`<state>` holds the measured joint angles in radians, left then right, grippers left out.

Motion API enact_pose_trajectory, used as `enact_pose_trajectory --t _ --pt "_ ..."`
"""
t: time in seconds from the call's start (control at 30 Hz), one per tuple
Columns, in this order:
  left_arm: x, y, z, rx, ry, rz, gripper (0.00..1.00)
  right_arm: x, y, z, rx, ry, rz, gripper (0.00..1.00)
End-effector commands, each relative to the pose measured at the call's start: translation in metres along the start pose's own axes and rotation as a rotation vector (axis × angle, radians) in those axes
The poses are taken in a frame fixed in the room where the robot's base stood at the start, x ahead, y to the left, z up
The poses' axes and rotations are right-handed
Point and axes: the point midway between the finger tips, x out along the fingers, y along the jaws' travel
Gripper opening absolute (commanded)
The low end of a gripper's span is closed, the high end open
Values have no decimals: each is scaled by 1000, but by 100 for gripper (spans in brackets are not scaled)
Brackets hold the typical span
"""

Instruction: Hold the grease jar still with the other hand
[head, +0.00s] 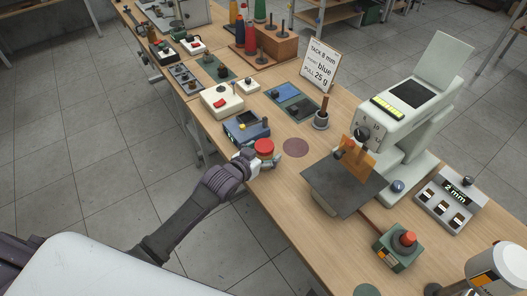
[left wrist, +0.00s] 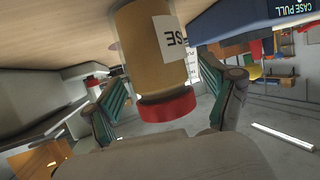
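The grease jar has a red lid (head: 264,146) and stands near the table's front edge in the head view. In the left wrist view, which looks upside down, its amber body with a white label (left wrist: 148,50) hangs from the top between my fingers. My left gripper (head: 262,158) reaches in from the front at the jar. In the left wrist view my left gripper (left wrist: 172,95) is open, one finger on each side of the jar, with a gap on the right; the left finger is very close to it. My right gripper is not in view.
A blue case (head: 245,127) stands just left of the jar, close to my left gripper. A mauve disc (head: 296,148) lies right of it. A white press machine (head: 400,120) with a dark plate (head: 343,186) stands farther right. A sign (head: 320,65) stands behind.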

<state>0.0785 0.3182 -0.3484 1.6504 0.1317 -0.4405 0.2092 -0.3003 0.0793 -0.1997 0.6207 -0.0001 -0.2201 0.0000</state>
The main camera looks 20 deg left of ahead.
Motion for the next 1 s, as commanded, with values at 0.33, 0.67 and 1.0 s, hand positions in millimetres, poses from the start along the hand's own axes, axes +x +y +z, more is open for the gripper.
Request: enact_pose_trajectory --t 0.33,0.67,1.0 --pt "-9 0 -2 0 0 0 85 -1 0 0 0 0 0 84" --pt "-76 0 -1 0 -1 0 85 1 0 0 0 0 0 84" --pt "-119 0 -3 0 0 -1 85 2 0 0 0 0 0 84"
